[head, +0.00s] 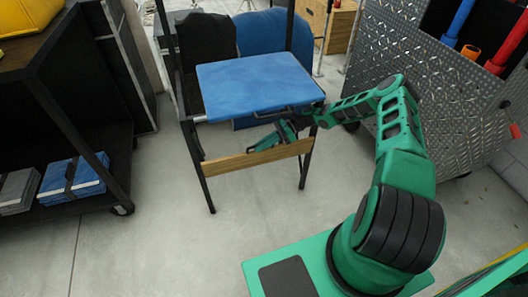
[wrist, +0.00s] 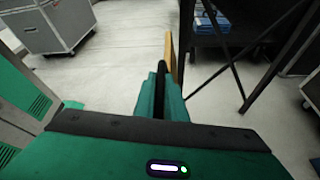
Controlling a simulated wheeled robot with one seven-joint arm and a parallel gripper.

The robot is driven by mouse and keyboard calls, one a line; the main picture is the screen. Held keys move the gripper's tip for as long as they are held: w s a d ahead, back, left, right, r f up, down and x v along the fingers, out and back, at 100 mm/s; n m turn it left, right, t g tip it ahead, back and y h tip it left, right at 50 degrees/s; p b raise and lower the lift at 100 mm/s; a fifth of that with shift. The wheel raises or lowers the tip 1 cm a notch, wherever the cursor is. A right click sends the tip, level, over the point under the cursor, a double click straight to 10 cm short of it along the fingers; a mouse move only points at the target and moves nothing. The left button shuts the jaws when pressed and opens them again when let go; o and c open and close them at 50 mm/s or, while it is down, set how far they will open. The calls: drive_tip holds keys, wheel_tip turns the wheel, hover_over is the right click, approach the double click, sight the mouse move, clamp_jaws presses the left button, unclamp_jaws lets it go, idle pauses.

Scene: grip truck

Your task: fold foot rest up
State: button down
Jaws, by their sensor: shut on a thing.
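The chair is a tall black-framed folding chair with a blue fabric seat (head: 258,84). Its foot rest (head: 250,159) is a light wooden slat low across the two front legs, below the seat. My green gripper (head: 264,142) is low in front of the seat, just above and against the slat in the head view. In the wrist view, my fingers (wrist: 160,92) are closed together, with the wooden foot rest (wrist: 169,50) seen nearly edge-on at their tips. The exact contact is partly hidden by the fingers.
A diamond-plate metal case (head: 425,85) stands close on the right. A black shelf cart (head: 55,115) with blue and grey bundles (head: 72,177) is on the left. The floor in front is clear.

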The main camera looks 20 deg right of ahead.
drive_tip(key=shift+w, duration=0.5)
drive_tip(key=c, duration=1.8)
unclamp_jaws()
drive_tip(key=shift+r, duration=0.1)
